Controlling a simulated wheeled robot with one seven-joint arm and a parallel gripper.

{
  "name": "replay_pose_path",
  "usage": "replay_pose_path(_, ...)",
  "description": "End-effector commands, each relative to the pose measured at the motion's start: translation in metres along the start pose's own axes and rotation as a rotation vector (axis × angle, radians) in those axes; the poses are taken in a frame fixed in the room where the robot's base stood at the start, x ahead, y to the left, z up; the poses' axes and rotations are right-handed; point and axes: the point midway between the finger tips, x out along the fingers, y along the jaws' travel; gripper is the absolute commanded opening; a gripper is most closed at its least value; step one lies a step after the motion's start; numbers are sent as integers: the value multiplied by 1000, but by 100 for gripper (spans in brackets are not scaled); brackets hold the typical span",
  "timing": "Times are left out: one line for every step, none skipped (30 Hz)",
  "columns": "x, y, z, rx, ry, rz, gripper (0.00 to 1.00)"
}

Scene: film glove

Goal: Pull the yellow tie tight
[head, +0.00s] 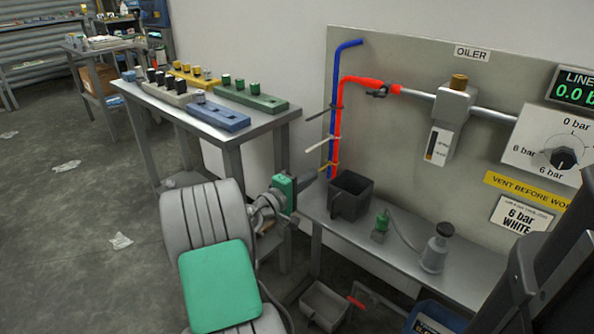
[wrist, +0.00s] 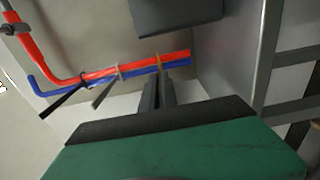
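The yellow tie (head: 329,167) is around the red and blue hoses at the lower part of their vertical run, below the white tie and the black tie. In the wrist view the yellow tie (wrist: 159,63) is just beyond my fingertips, with its tail pointing toward them. My gripper (head: 308,181) reaches in from the left, close to the tie. In the wrist view my gripper (wrist: 158,84) has its two grey fingers close together with a narrow gap. I cannot tell whether the tail is held between them.
The black tie (head: 320,112) and white tie (head: 312,145) stick out left above. A dark open bin (head: 351,195) stands on the bench just below the hoses. The oiler panel (head: 407,130) is behind. A side table (head: 240,131) with blocks is at left.

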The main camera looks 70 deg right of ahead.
Motion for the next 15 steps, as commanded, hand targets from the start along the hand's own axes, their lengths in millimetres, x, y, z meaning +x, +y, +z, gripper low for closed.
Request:
replay_pose_path(0, -1, 1, 0, -1, -1, 0)
replay_pose_path(1, -1, 2, 0, -3, -1, 0)
replay_pose_path(1, -1, 2, 0, -3, -1, 0)
replay_pose_path(1, -1, 2, 0, -3, -1, 0)
replay_pose_path(1, -1, 2, 0, -3, -1, 0)
replay_pose_path(1, -1, 2, 0, -3, -1, 0)
replay_pose_path(1, -1, 2, 0, -4, -1, 0)
replay_pose_path(1, -1, 2, 0, -3, -1, 0)
replay_pose_path(1, -1, 2, 0, -4, -1, 5)
replay_pose_path(1, -1, 2, 0, -3, -1, 8)
replay_pose_path(1, -1, 2, 0, -3, -1, 10)
replay_pose_path(1, -1, 2, 0, -3, -1, 14)
replay_pose_path(1, -1, 1, 0, -3, 0, 16)
replay_pose_path(1, -1, 1, 0, -2, 0, 18)
replay_pose_path(1, -1, 1, 0, -2, 0, 22)
